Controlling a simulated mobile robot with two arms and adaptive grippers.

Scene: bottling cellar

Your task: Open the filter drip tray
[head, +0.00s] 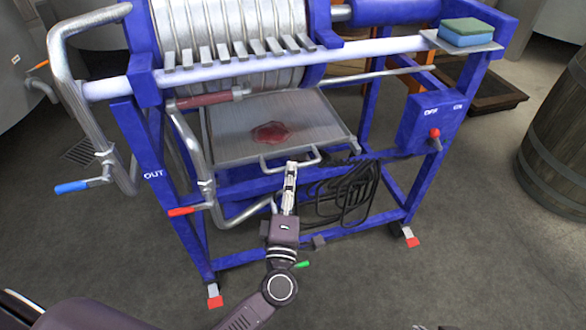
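The filter drip tray (320,112) is a flat grey metal tray below the filter plates, inside the blue frame. A dark red puddle (272,132) lies on it. Its bar handle (311,160) sticks out from the front edge. My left gripper (291,167) is at this handle, its fingertips overlapping the bar in the head view. The fingers show narrow and close together, seen nearly edge-on, so I cannot tell whether they are closed around the bar. My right gripper is not in view.
A red-handled valve (182,211) and a blue-handled valve (72,187) hang on pipes at the left. A coiled black hose (345,195) hangs below the tray. A switch box (428,122) and a barrel (560,150) are at the right. The floor in front is clear.

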